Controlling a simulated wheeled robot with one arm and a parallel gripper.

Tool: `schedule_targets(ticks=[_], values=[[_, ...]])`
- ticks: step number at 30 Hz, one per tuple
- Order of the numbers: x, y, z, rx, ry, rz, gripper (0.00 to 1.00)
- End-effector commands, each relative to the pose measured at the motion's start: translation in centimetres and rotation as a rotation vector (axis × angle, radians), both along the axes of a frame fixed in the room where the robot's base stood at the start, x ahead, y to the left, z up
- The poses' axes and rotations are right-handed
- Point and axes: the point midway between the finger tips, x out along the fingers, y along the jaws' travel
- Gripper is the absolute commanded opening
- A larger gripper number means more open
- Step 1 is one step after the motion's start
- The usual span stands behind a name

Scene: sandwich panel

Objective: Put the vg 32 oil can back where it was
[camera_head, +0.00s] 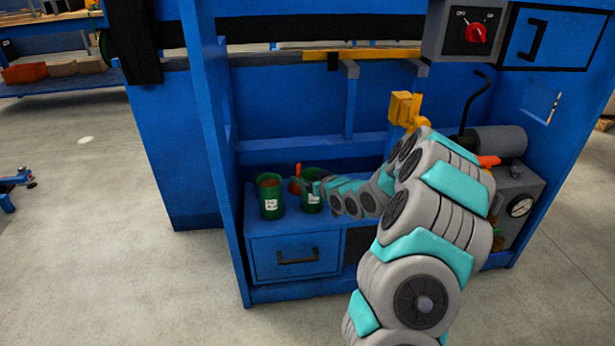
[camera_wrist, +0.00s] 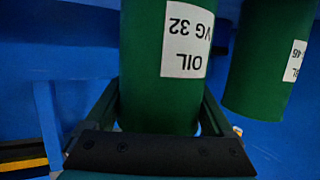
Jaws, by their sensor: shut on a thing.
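The VG 32 oil can (camera_wrist: 150,85) is green with a white label that reads upside down in the wrist view. My gripper (camera_wrist: 160,108) is shut on it, one finger on each side. In the head view the can (camera_head: 311,204) is at the right of a green pair, with my gripper (camera_head: 319,188) at its right side. It looks upright above the blue cabinet top (camera_head: 345,226); I cannot tell whether its base touches. A second green can (camera_head: 270,198), labelled 46 in the wrist view (camera_wrist: 262,70), stands just left of it, apart.
A red-orange object (camera_head: 295,186) shows behind and between the cans. The cabinet has a drawer (camera_head: 296,258) below. A grey unit with a gauge (camera_head: 518,200) stands at the right. A blue upright (camera_head: 222,170) bounds the left side.

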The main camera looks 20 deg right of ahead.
Motion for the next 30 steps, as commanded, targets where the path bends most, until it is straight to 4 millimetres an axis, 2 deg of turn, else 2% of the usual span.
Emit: schedule_targets(ticks=[1, 4, 14, 17, 30], values=[[0.0, 0.0, -0.1, 0.000, -0.001, 0.000, 0.89], [0.0, 0.0, 0.0, 0.000, -0.001, 0.000, 1.00], [-0.1, 0.0, 0.4, 0.000, -0.001, 0.000, 1.00], [-1.2, -0.2, 0.6, 0.002, 0.000, -0.002, 1.00], [-8.7, -1.1, 3.1, -0.001, -0.003, -0.003, 1.00]])
